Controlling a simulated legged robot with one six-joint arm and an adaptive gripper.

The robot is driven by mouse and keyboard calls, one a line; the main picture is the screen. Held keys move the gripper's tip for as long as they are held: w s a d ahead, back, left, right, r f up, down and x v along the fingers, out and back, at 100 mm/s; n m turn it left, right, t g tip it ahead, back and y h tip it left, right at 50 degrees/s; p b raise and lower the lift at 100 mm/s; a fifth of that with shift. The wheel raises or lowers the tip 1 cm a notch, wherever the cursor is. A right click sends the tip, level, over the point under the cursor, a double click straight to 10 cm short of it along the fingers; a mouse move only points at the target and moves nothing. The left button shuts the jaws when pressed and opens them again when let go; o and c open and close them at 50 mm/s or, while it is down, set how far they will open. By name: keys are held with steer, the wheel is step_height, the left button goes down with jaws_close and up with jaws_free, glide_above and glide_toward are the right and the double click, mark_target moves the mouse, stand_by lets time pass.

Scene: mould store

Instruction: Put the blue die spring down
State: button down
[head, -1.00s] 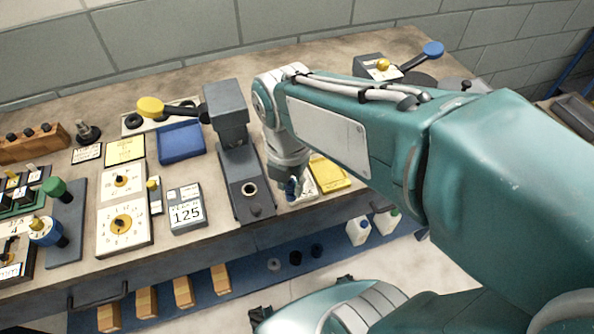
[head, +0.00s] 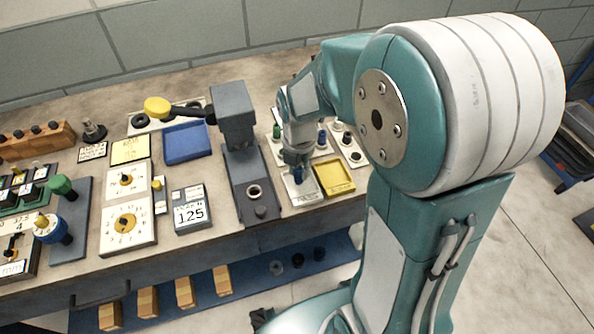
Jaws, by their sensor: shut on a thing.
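My gripper (head: 297,162) points down over the bench, just right of the grey press. It is shut on the blue die spring (head: 298,175), which shows as a small dark blue piece below the fingers. The spring is over a pale square tray (head: 304,199) at the bench's front edge. I cannot tell whether the spring touches the tray. The fingers hide part of the spring.
A yellow tray (head: 336,178) lies right of the pale tray. Behind are pale boards with small green, blue and dark pieces. The grey press (head: 238,150) with a yellow-knobbed lever stands close on the left. A blue tray (head: 186,143) lies farther left.

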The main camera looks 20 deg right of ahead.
mark_target(301, 168)
steer(key=shift+d+f, duration=0.6)
steer(key=shift+a+f, duration=0.1)
steer(key=shift+a, duration=0.3)
steer(key=c, duration=0.5)
jaws_free()
steer(key=shift+a, duration=0.3)
steer(key=shift+c, duration=0.2)
steer(key=shift+d, duration=0.35)
steer(key=shift+d+r, duration=0.1)
steer(key=shift+r, duration=0.3)
steer(key=r, duration=1)
steer(key=shift+a+r, duration=0.2)
steer(key=shift+r, duration=0.1)
steer(key=s+r+m+t, duration=0.2)
steer(key=s+m, duration=0.5)
steer(key=m, duration=0.6)
steer(key=s+r+m+t, duration=0.3)
steer(key=s+m, duration=0.4)
steer(key=m, duration=0.7)
steer(key=shift+r+t, duration=0.3)
steer(key=shift+r, duration=0.25)
